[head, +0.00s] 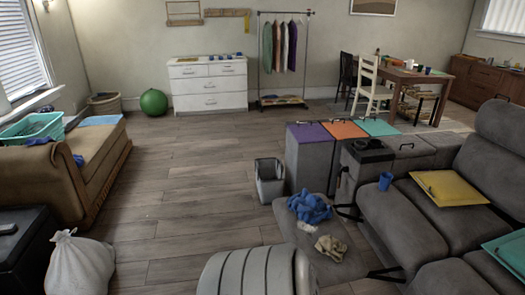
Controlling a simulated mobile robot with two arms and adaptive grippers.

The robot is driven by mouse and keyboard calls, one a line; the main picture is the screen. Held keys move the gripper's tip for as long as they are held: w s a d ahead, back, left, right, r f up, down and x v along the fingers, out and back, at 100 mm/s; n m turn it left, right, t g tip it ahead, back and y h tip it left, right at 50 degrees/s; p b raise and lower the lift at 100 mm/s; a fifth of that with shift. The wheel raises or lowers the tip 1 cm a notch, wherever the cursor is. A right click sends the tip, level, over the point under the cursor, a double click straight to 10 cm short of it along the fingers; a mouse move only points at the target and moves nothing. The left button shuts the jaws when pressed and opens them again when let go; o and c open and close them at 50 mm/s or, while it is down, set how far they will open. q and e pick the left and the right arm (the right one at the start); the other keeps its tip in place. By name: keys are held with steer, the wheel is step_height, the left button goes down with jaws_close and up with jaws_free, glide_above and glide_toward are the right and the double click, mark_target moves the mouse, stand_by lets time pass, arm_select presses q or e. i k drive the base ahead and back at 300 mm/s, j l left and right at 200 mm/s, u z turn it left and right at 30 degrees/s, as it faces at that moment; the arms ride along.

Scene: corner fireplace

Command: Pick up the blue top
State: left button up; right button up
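A crumpled blue cloth (310,208), which looks like the blue top, lies in a heap on the grey footrest (290,232) in front of the grey sofa, right of centre in the head view. A small whitish item (307,228) and a crumpled beige cloth (331,248) lie near it on the same footrest. Smaller dark blue cloth pieces (78,160) show by the brown couch at the left; I cannot tell what they are. Neither of my grippers is in view.
A grey bin (269,181) stands behind the footrest. The grey sofa (405,215) with a blue cup (386,181) fills the right. A white bag (81,265) sits at the lower left. The wooden floor (190,185) in the middle is clear.

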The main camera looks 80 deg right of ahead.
mark_target(311, 209)
steer(key=z, duration=3.2)
steer(key=i+j+z, duration=0.1)
steer(key=i+j, duration=0.15)
steer(key=i+j+z, duration=0.15)
steer(key=j, duration=0.25)
steer(key=i+j+z, duration=0.1)
steer(key=i+j, duration=0.25)
steer(key=i+j+z, duration=0.15)
steer(key=j, duration=0.3)
steer(key=i+j+z, duration=0.1)
steer(key=i+j, duration=0.15)
steer(key=j, duration=0.15)
steer(key=i+j+z, duration=0.15)
steer(key=j, duration=0.25)
steer(key=i+j+z, duration=0.1)
steer(key=j, duration=0.35)
steer(key=i+j+z, duration=0.15)
steer(key=j, duration=0.35)
steer(key=i+l, duration=0.05)
